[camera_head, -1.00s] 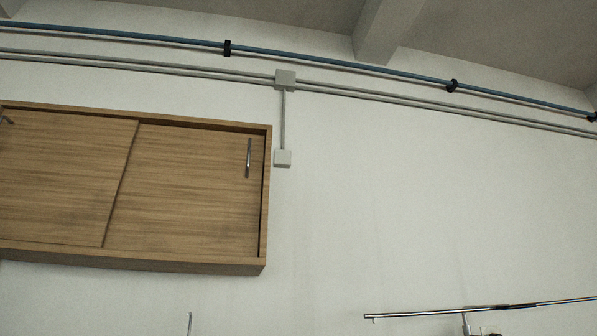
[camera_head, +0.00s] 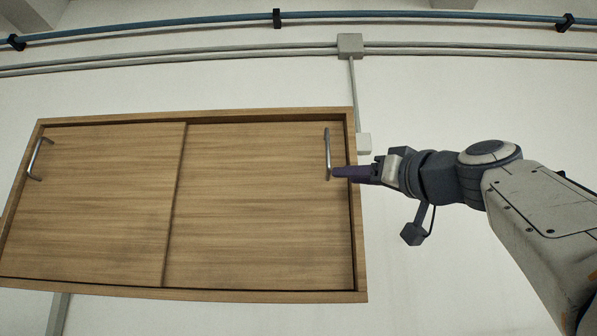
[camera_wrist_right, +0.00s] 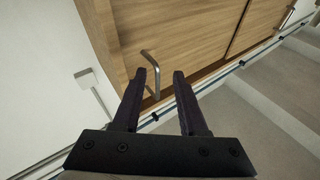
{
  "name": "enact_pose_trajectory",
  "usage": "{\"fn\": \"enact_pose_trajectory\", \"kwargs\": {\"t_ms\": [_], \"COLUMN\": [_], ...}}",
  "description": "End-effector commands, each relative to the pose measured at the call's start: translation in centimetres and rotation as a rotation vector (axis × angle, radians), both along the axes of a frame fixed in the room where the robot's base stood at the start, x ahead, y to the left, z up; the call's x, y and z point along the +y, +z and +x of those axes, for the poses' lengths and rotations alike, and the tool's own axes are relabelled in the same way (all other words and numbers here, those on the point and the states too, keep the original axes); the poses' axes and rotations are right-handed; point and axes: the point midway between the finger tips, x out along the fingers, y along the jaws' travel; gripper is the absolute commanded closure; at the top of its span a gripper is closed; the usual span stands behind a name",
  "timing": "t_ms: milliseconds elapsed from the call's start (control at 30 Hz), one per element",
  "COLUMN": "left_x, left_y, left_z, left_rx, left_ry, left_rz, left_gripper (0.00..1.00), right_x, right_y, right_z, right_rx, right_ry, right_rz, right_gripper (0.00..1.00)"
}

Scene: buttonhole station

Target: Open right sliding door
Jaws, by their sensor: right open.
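The right sliding door (camera_head: 260,215) is a wooden panel in a wall cabinet. It covers the right half of the cabinet, with its edge near the right side of the frame. Its upright metal handle (camera_head: 328,153) is near that edge and also shows in the right wrist view (camera_wrist_right: 151,76). My right gripper (camera_head: 336,173) comes from the right, with its fingertips close to the handle's lower end. In the right wrist view its two dark fingers (camera_wrist_right: 166,74) are apart, with the handle near the left fingertip. I cannot tell whether they touch. My left gripper is not in view.
The left door (camera_head: 90,210) has its own handle (camera_head: 38,158) at the far left. The cabinet's wooden frame (camera_head: 359,240) borders the doors. A grey box (camera_head: 364,143) and conduit (camera_head: 353,85) are on the wall beside it. Blue pipes (camera_head: 420,17) run above.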

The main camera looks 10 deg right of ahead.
Motion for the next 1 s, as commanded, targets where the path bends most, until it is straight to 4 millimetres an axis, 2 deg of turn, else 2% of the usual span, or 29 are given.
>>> {"fn": "enact_pose_trajectory", "kwargs": {"t_ms": [33, 100, 233, 367, 700, 833, 1000], "left_x": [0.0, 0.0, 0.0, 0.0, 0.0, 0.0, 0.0], "left_y": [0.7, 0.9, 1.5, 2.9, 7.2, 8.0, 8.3], "left_z": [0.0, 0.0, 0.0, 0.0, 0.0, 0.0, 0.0], "left_rx": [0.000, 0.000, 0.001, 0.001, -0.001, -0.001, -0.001], "left_ry": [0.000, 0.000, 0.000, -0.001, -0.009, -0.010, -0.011], "left_rz": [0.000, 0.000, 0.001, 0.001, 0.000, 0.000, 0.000], "left_gripper": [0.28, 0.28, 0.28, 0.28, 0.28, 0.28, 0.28], "right_x": [-0.7, -1.1, -1.4, -1.2, 0.3, 0.7, 1.0], "right_y": [2.3, 3.8, 5.1, 5.9, 8.1, 8.4, 8.5], "right_z": [-1.1, -2.2, -2.4, -1.0, 4.3, 5.5, 6.1], "right_rx": [-0.050, -0.093, -0.119, -0.117, -0.114, -0.115, -0.116], "right_ry": [-0.024, -0.041, -0.053, -0.055, -0.059, -0.059, -0.059], "right_rz": [-0.020, -0.038, -0.050, -0.046, -0.046, -0.046, -0.046], "right_gripper": [0.58, 0.58, 0.58, 0.58, 0.58, 0.58, 0.58]}}
